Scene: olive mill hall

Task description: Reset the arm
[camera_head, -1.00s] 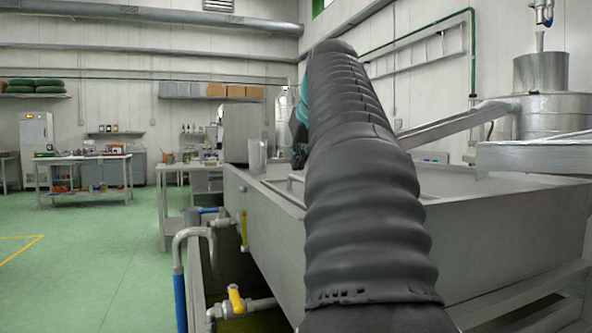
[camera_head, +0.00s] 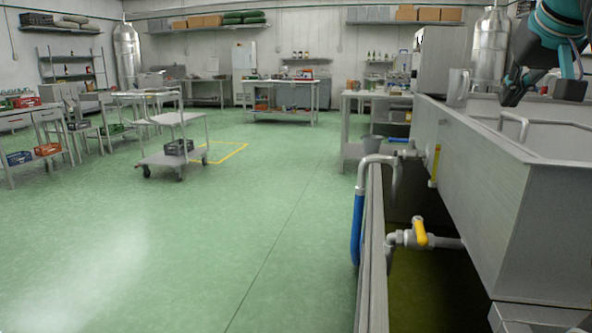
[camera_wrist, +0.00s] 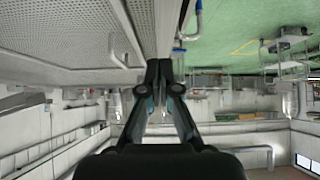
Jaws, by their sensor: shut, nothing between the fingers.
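My gripper (camera_wrist: 159,68) shows in the wrist view with its two dark fingers drawn together and nothing between them. In the head view, my arm's teal and dark end is at the upper right, above the rim of a large steel trough (camera_head: 470,160). The dark part of my gripper (camera_head: 514,88) hangs there near the trough's far end, apart from the floor. The rest of my arm is out of the head view. The wrist picture is upside down, with the floor at its top and the roof side at its bottom.
A yellow-handled valve (camera_head: 420,232) and a blue-sleeved pipe (camera_head: 357,228) stand beside the trough. A wheeled cart (camera_head: 160,158) stands on the green floor (camera_head: 230,215), which is widely clear. Workbenches (camera_head: 282,84) line the back. A perforated metal surface (camera_wrist: 60,35) fills the wrist view's upper left.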

